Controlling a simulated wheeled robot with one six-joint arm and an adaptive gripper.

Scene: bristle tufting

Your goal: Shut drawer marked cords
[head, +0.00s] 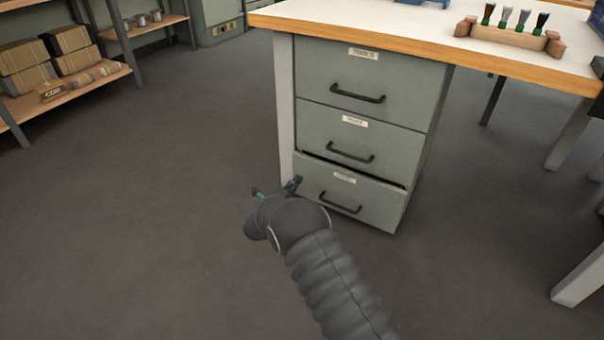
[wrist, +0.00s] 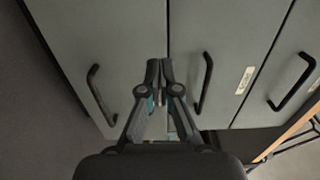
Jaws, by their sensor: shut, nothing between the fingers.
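My gripper (head: 275,188) is in front of the cabinet, near the bottom drawer's left side. In the wrist view my gripper's fingertips (wrist: 160,70) are together and empty, over the seam between the bottom and middle drawers. Contact cannot be told.
The middle drawer (head: 385,150) and top drawer (head: 405,85) look closed. The wood-edged bench top (head: 400,25) overhangs the cabinet and carries a wooden brush rack (head: 510,38). A shelf (head: 75,85) with boxes stands at the left. The floor (head: 150,230) left of my arm is clear.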

